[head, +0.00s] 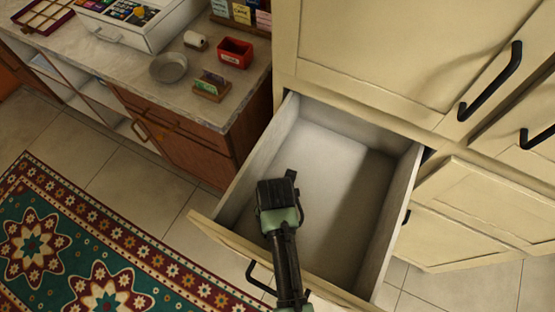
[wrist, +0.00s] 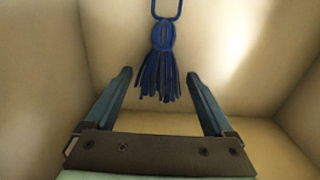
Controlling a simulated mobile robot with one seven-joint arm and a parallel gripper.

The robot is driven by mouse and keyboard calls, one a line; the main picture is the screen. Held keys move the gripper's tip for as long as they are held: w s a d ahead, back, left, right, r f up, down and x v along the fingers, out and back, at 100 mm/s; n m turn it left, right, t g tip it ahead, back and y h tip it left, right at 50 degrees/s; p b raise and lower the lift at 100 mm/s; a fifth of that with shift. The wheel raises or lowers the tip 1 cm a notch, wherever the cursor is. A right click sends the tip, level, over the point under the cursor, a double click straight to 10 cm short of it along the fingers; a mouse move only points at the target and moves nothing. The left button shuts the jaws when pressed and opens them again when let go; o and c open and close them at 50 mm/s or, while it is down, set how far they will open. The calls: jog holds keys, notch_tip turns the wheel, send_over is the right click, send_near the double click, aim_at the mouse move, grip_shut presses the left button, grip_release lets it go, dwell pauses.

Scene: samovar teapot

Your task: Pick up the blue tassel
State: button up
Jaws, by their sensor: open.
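The blue tassel (wrist: 160,62) shows in the wrist view, at the top middle. It has a cord loop above, a rounded head and loose strands below. It lies inside the open drawer, beyond my fingertips. My gripper (wrist: 160,80) is open, its two fingers on either side of the tassel's strands in the picture, with nothing held. I cannot tell the exact gap from fingertips to tassel. In the head view my gripper (head: 280,200) is over the open drawer (head: 399,215). The tassel does not show there, and my arm hides part of the drawer.
Cream cabinets (head: 390,50) with black handles rise behind and right of the drawer. The drawer walls stand close around my gripper. A counter (head: 150,75) at left holds a grey bowl (head: 168,67), a red box (head: 235,52) and a white register. A patterned rug (head: 70,250) covers the floor.

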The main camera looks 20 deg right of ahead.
jog(key=shift+f, duration=0.15)
grip_shut()
dwell(0.4)
